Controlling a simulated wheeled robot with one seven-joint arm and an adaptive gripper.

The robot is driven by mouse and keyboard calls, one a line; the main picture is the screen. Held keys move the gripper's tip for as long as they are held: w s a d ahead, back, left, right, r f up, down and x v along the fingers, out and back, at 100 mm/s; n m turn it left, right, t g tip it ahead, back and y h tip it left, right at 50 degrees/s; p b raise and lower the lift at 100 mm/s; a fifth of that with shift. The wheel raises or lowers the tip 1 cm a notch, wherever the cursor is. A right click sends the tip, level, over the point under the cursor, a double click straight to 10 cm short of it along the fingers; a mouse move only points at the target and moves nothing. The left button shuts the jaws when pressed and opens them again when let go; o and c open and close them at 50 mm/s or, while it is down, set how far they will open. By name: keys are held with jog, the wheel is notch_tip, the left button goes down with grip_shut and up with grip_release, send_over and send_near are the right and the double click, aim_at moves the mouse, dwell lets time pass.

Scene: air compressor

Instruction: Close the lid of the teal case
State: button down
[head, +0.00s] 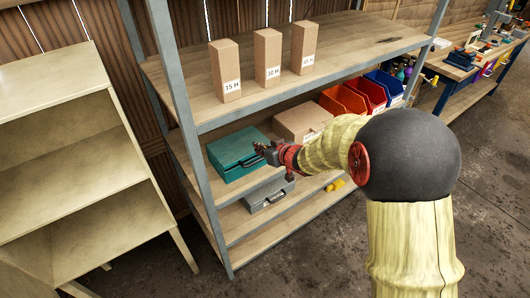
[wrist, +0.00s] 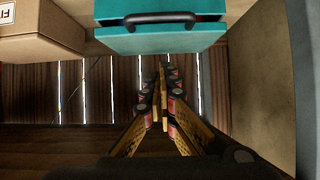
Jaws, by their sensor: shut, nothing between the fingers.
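The teal case (head: 232,155) lies on the middle shelf of the rack in the head view. Its lid is down or nearly down; a dark gap shows between its two halves in the wrist view, where the teal case (wrist: 160,40) is at the top with a black handle (wrist: 162,19). My gripper (head: 259,147) is at the front right edge of the case in the head view. In the wrist view my gripper (wrist: 162,70) has its fingers together and empty, pointing towards the case. I cannot tell whether they touch it.
A cardboard box (head: 298,124) stands right of the case. A grey case (head: 268,195) lies below it. Three tall boxes (head: 267,57) stand on the shelf above. A metal post (head: 190,150) rises left of the teal case. Red and blue bins (head: 364,92) stand farther right.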

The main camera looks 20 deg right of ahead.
jog(key=b+x, duration=0.1)
jog(key=x, duration=0.2)
jog(key=shift+w+a+f, duration=0.1)
jog(key=shift+w+f, duration=0.15)
jog(key=shift+s+f+b, duration=0.15)
jog(key=shift+f+b, duration=0.1)
jog(key=shift+f, duration=0.35)
jog(key=shift+s+f+b, duration=0.15)
jog(key=shift+f+b, duration=0.1)
jog(key=shift+f, duration=0.35)
jog(key=shift+s+d+f, duration=0.2)
jog(key=shift+f, duration=0.4)
jog(key=shift+s+d+f+b, duration=0.1)
jog(key=shift+s+f+b, duration=0.15)
jog(key=shift+f, duration=0.45)
jog(key=shift+s+f+b, duration=0.15)
jog(key=shift+f+b, duration=0.15)
jog(key=shift+f, duration=0.35)
